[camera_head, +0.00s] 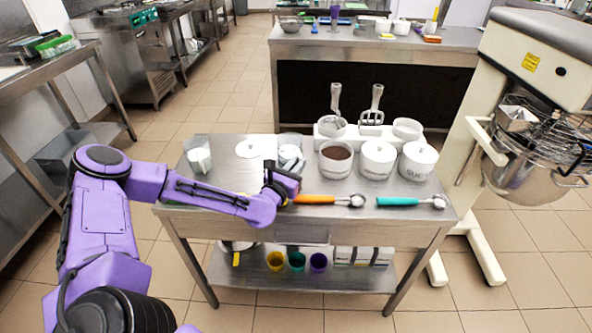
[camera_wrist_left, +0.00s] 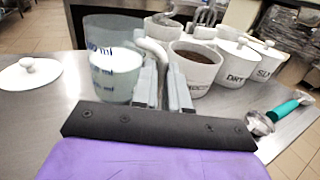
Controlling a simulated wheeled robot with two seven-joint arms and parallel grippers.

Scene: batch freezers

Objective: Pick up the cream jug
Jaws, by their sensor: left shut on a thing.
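The cream jug (camera_wrist_left: 112,62) is a clear measuring jug with blue "ml" marks and white cream in it. It stands upright in the left wrist view, and in the head view it shows at the middle of the steel table (camera_head: 290,142), partly behind my gripper. My left gripper (camera_wrist_left: 163,88) is shut on its pale curved handle (camera_wrist_left: 153,50), with one finger on each side. In the head view my left gripper (camera_head: 287,180) reaches in from the left at the table's front half. I cannot tell whether the jug's base touches the table. My right gripper is out of view.
A white lid (camera_head: 249,149) lies left of the jug, and another clear container (camera_head: 199,158) stands further left. A brown-filled pot (camera_head: 335,159) and lidded white pots (camera_head: 377,158) stand to the right. An orange scoop (camera_head: 315,199) and a teal scoop (camera_head: 398,201) lie along the front edge.

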